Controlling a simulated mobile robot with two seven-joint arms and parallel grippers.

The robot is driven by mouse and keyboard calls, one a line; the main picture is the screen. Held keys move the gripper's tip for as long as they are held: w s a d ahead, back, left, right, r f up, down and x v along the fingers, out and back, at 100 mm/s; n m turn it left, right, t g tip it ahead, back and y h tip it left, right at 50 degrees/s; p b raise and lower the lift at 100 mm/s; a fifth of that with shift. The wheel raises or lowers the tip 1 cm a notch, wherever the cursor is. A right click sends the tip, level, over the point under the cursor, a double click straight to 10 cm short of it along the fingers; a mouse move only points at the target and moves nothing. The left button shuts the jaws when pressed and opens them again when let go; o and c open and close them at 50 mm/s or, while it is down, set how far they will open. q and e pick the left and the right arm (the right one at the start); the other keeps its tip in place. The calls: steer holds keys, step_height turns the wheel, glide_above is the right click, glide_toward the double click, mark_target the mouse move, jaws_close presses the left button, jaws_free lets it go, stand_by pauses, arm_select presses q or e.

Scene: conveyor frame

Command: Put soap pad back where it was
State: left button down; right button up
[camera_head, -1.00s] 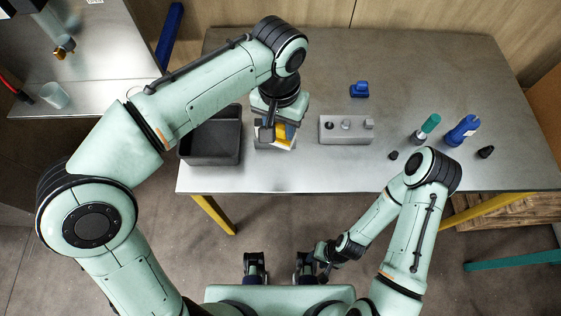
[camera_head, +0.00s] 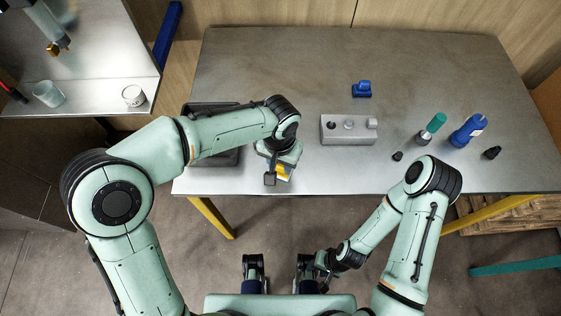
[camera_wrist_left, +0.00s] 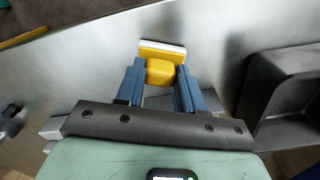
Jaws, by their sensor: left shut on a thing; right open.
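The soap pad (camera_head: 283,172), yellow with a white layer, is held by my left gripper (camera_head: 280,176) near the table's front edge. In the left wrist view the pad (camera_wrist_left: 160,68) sits between the blue fingertips, its white edge on the far side. The left gripper is shut on its yellow block-like part. I cannot tell if the pad touches the table. A light grey piece (camera_wrist_left: 212,99) shows partly behind the fingers in the wrist view. My right gripper (camera_head: 326,266) is open and empty, low in front of the table.
A dark tray (camera_head: 228,160) lies left of the left gripper, partly covered by my arm. A grey block with holes (camera_head: 348,139) stands to the right. Beyond are a blue part (camera_head: 362,90), a green-topped item (camera_head: 435,124) and a blue bottle (camera_head: 467,131). The table's back is clear.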

mark_target(280, 165)
arm_select(q)
steer(key=shift+f, duration=0.25)
steer(key=c, duration=0.7)
jaws_free()
steer(key=shift+r, duration=0.2)
step_height(280, 165, up, 12)
steer(key=p, duration=0.2)
steer(key=shift+s, duration=0.15)
steer(key=shift+a, duration=0.1)
